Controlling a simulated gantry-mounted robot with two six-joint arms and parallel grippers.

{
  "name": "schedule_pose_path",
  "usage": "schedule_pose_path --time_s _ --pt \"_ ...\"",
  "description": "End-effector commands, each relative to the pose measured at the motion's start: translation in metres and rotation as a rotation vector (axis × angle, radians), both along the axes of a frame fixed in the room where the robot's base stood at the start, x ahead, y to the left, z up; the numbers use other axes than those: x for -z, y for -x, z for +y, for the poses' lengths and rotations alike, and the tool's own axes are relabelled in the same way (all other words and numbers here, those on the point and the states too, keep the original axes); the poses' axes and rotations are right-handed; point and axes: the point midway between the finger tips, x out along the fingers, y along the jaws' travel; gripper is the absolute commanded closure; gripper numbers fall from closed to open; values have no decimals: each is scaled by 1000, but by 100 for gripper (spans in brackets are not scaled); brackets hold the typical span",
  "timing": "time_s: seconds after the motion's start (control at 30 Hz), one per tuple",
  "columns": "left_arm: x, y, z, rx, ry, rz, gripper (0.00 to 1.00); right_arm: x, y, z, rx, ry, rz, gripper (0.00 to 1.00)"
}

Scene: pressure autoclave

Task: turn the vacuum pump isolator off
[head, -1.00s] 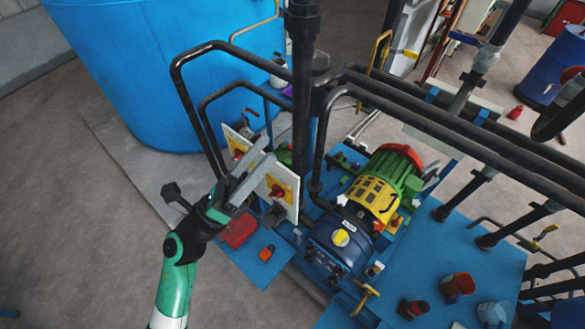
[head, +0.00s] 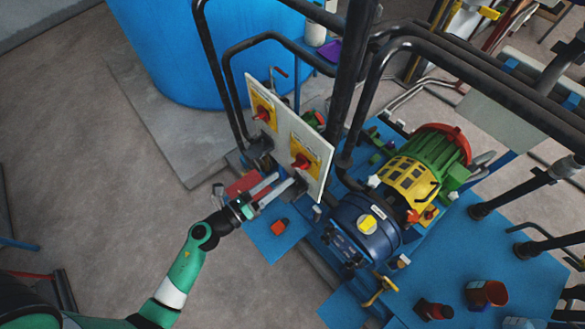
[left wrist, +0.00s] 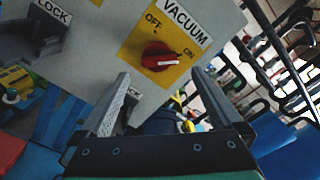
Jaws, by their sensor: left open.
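The vacuum isolator is a red rotary knob (left wrist: 158,57) on a yellow plate marked OFF and ON, under a VACUUM label (left wrist: 186,18). Its pale mark lies toward the ON side. In the head view it appears to be the nearer red knob (head: 301,161) on the white panel (head: 318,143). My left gripper (head: 279,187) is open and empty, low in front of the panel. In the left wrist view its fingers (left wrist: 160,76) are spread, with the knob between and slightly above the tips; contact is not visible. My right gripper is not in view.
A second red knob on yellow (head: 263,113) sits farther along the panel. A LOCK label (left wrist: 55,11) shows near a dark bracket. Black pipes (head: 352,95) rise close behind the panel. A green and yellow motor (head: 420,170) stands right. Open floor (head: 95,120) lies left.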

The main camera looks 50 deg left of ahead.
Motion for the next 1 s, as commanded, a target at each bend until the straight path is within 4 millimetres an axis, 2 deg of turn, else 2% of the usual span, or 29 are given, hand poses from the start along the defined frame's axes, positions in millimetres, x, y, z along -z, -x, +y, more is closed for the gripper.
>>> schedule_pose_path --time_s 0.1,0.27,0.4,0.6,0.67,1.0 --pt "-1 -27 -1 4 1 -2 0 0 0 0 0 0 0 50" --pt "0 -50 -1 2 0 -1 0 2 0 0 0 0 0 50" --pt "0 -57 -1 0 0 0 0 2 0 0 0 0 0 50" --pt "0 -57 -1 0 1 0 0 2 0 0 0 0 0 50" --pt "0 -57 -1 0 1 0 9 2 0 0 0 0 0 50" --pt "0 -57 -1 0 1 0 70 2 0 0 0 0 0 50"
